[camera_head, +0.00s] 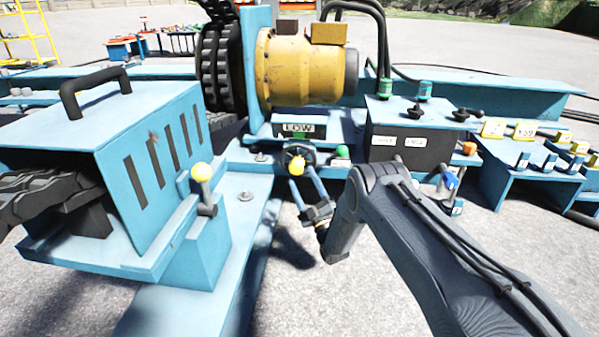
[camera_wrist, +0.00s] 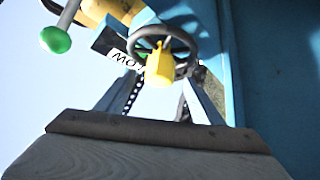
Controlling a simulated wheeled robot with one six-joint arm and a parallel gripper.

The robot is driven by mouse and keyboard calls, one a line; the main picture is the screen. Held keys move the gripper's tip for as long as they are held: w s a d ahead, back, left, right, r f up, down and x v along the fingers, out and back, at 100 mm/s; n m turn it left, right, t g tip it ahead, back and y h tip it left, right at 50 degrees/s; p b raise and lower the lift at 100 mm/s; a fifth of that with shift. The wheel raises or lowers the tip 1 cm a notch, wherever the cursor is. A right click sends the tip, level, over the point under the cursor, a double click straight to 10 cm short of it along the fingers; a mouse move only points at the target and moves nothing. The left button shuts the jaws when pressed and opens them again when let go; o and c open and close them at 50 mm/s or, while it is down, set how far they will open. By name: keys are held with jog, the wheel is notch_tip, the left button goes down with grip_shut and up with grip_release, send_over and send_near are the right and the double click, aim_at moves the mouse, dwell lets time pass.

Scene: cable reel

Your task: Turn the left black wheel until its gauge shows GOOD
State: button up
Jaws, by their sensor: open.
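The left black wheel (camera_head: 297,157) is a small handwheel with a yellow knob at the front of the blue machine. Its gauge (camera_head: 299,130) sits just above and reads LOW. The wheel (camera_wrist: 182,35) and its yellow knob (camera_wrist: 160,66) also show in the wrist view, with the LOW label (camera_wrist: 126,61) beside them. My gripper (camera_head: 302,176) is open and empty, its fingers pointing up at the wheel from just below. In the wrist view my gripper's fingers (camera_wrist: 160,88) stand on either side of the yellow knob; whether they touch the wheel cannot be told.
A yellow motor (camera_head: 300,68) stands behind the gauge. A green button (camera_head: 342,151) is right of the wheel. A control box (camera_head: 405,125) stands at right. Open ground lies in front.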

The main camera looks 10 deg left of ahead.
jog(key=shift+p+v, duration=0.55)
jog(key=shift+v, duration=1.35)
